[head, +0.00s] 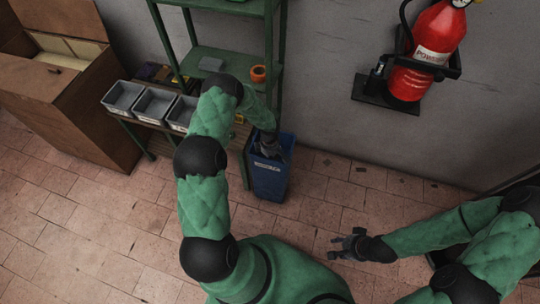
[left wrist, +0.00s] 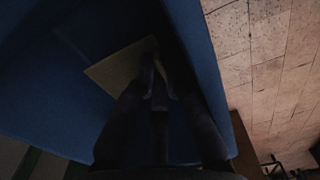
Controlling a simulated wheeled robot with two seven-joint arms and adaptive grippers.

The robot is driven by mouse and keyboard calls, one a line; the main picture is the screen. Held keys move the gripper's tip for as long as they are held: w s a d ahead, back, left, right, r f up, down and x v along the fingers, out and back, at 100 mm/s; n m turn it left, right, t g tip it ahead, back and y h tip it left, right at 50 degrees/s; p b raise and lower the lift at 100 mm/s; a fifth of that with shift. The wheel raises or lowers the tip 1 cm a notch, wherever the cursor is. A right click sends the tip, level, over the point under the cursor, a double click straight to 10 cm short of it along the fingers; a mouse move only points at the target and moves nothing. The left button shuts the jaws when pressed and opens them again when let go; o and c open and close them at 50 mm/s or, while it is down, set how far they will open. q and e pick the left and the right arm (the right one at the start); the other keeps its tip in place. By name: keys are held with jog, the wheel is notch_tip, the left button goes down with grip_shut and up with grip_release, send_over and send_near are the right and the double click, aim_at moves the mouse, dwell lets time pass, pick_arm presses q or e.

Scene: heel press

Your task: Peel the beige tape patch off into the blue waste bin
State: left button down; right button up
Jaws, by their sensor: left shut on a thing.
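The blue waste bin (head: 269,180) stands on the floor by the green shelf rack, with a pale label on its front. My left gripper (head: 268,150) is at the bin's open top. In the left wrist view the bin's blue walls (left wrist: 45,90) surround the fingers. The beige tape patch (left wrist: 112,68) is a flat, dim square at the tips of my left gripper (left wrist: 157,72), which is shut on its edge. The patch is hidden in the head view. My right gripper (head: 338,246) is open and empty above the floor, away from the bin.
Grey trays (head: 155,104) stand on a low bench left of the bin. The green rack (head: 220,55) holds an orange roll (head: 258,73). A red fire extinguisher (head: 430,50) hangs on the wall at right. The tiled floor (head: 340,185) right of the bin is clear.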

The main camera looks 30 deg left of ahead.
pick_arm(q)
jog(key=shift+f, duration=0.3)
jog(key=c, duration=1.2)
grip_release()
jog(key=shift+s+f, duration=0.1)
